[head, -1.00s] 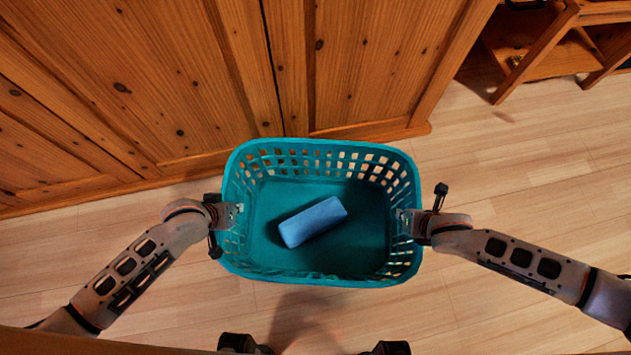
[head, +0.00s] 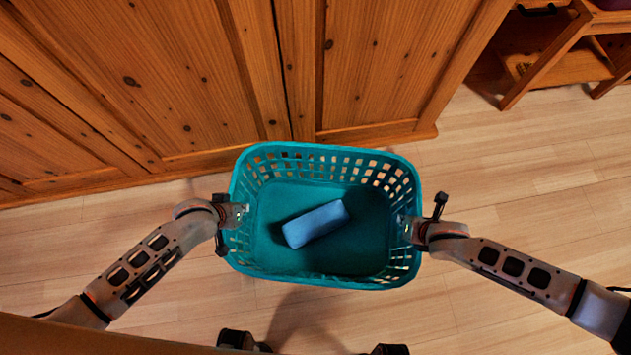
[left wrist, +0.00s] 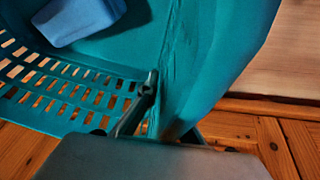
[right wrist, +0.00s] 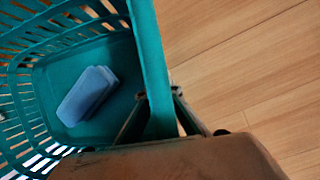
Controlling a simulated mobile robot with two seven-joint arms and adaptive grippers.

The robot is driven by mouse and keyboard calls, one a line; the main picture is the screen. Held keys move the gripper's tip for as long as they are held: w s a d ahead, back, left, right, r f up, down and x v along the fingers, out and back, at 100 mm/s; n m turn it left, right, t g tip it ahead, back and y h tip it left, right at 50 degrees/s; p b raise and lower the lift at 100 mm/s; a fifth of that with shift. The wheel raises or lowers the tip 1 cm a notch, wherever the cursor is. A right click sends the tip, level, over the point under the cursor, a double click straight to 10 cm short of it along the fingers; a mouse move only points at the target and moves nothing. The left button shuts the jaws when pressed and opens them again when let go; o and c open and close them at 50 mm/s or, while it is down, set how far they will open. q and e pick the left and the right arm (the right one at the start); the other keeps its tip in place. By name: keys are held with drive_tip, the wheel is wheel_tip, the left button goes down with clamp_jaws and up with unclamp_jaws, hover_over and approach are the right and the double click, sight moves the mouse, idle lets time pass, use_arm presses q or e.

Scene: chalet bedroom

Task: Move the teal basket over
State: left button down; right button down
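The teal basket (head: 320,283) is held between my two arms in the head view, upright, with a blue block-like item (head: 316,223) lying on its floor. My left gripper (head: 238,214) is shut on the basket's left wall; the left wrist view shows its fingers (left wrist: 160,115) on either side of the teal wall. My right gripper (head: 408,229) is shut on the right wall; the right wrist view shows its fingers (right wrist: 155,112) straddling the rim. The blue item also shows in both wrist views (left wrist: 78,18) (right wrist: 88,95). The basket's underside is hidden.
A wooden cabinet (head: 180,80) stands close behind the basket. A wooden shelf or stool-like piece (head: 555,60) is at the upper right. Pale plank floor (head: 520,190) is clear to the right. A brown edge (head: 80,335) crosses the lower left.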

use_arm(q)
drive_tip(key=shift+f, duration=0.55)
use_arm(e)
drive_tip(key=shift+f, duration=0.55)
use_arm(q)
drive_tip(key=c, duration=2.2)
unclamp_jaws()
drive_tip(key=shift+c, duration=0.2)
use_arm(e)
drive_tip(key=c, duration=2.2)
unclamp_jaws()
drive_tip(key=shift+c, duration=0.2)
use_arm(q)
drive_tip(key=shift+f, duration=0.1)
drive_tip(key=v, duration=1.2)
use_arm(e)
drive_tip(key=v, duration=1.2)
